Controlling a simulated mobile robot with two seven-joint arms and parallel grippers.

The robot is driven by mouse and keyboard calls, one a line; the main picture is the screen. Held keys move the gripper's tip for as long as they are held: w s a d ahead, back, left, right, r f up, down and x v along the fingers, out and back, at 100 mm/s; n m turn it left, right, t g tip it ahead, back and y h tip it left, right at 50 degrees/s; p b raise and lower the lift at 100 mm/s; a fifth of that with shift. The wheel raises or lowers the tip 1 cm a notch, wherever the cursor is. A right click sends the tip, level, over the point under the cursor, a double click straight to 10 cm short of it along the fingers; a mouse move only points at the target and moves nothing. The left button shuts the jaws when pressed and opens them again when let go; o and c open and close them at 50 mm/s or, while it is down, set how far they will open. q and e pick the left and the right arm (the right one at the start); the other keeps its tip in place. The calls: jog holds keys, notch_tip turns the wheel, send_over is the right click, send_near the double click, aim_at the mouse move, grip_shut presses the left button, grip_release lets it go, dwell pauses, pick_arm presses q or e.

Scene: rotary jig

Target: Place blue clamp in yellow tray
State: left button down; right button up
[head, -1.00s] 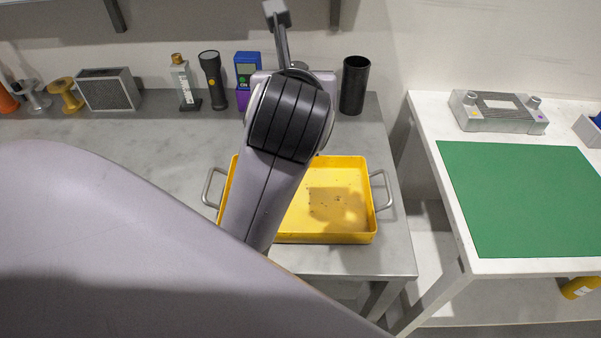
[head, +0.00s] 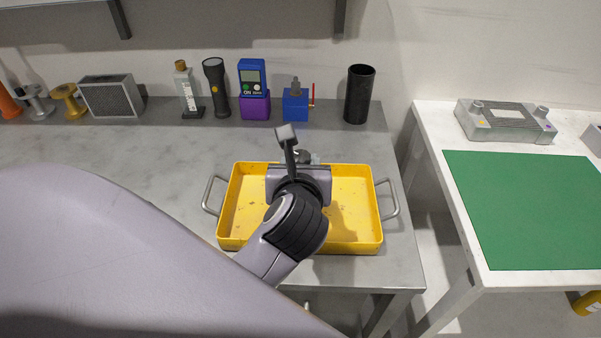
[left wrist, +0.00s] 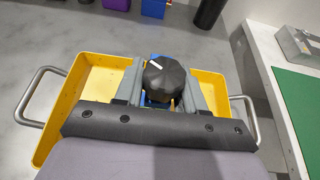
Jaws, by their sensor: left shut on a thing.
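The blue clamp (left wrist: 154,101) is held between the fingers of my left gripper (left wrist: 164,88). Its black knob (left wrist: 166,78) with a white mark faces the wrist camera, and blue parts show around it. In the head view my left gripper (head: 302,160) is over the yellow tray (head: 232,240), near the tray's back edge, and my own wrist hides most of the clamp. The yellow tray also shows in the left wrist view (left wrist: 85,75), under and around the gripper. I cannot tell whether the clamp touches the tray floor. My right gripper is not in view.
Along the back of the grey table stand a black cup (head: 359,95), a blue block with a red lever (head: 295,104), a blue meter on a purple block (head: 254,104), a flashlight (head: 217,88) and a bottle (head: 187,90). A green mat (head: 530,205) lies on the right table.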

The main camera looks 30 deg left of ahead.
pick_arm(q)
jog(key=shift+f, duration=0.8)
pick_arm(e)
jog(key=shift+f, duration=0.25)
pick_arm(q)
jog(key=c, duration=0.7)
grip_release()
jog(key=shift+f, duration=0.15)
jog(key=shift+o, duration=0.2)
